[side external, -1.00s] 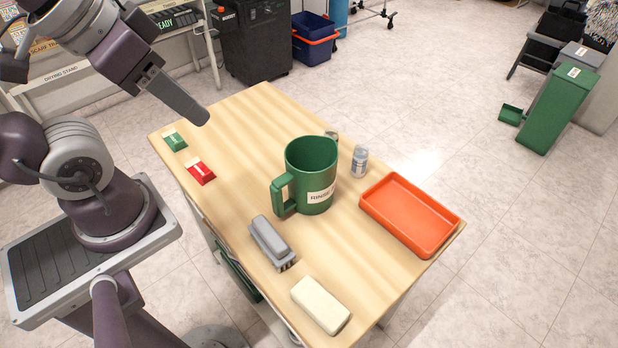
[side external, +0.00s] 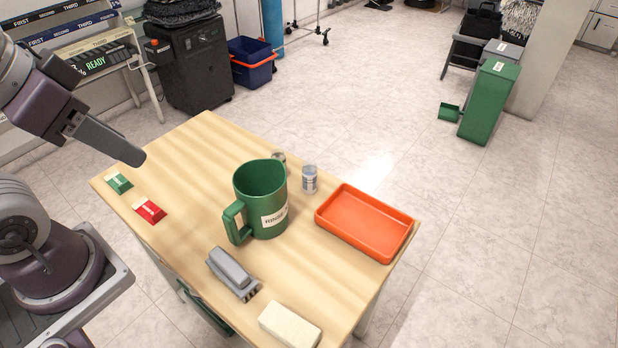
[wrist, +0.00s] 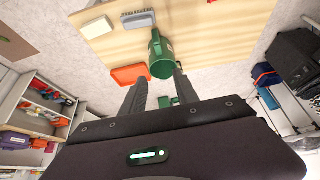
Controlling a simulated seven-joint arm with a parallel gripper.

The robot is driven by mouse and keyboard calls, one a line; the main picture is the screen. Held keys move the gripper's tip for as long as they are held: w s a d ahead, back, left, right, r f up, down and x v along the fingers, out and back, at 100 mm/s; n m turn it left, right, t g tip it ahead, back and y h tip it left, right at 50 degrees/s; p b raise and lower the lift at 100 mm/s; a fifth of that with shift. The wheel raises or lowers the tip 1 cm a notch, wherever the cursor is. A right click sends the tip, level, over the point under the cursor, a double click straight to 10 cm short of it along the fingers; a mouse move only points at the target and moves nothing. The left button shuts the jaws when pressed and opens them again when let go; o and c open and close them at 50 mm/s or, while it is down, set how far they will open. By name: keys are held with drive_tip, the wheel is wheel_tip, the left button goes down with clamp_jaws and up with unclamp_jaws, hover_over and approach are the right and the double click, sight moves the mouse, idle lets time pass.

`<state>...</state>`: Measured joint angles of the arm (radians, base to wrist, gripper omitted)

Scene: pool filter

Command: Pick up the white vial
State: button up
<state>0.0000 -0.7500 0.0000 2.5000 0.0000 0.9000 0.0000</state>
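The white vial (side external: 310,179), a small upright cylinder with a blue-grey label, stands on the wooden table behind and right of the green mug, near the orange tray. I cannot make it out in the wrist view. My gripper (side external: 138,159) is above the table's far left part, well left of the vial, with the mug between them. In the wrist view its two fingers (wrist: 161,88) are spread apart with nothing between them.
A large green mug (side external: 261,200) stands mid-table. An orange tray (side external: 366,222) lies right. A grey brush (side external: 232,273) and a cream block (side external: 289,325) lie in front. A small round item (side external: 279,157) is partly hidden behind the mug.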

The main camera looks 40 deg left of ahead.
idle(0.4)
drive_tip(key=shift+o, duration=0.7)
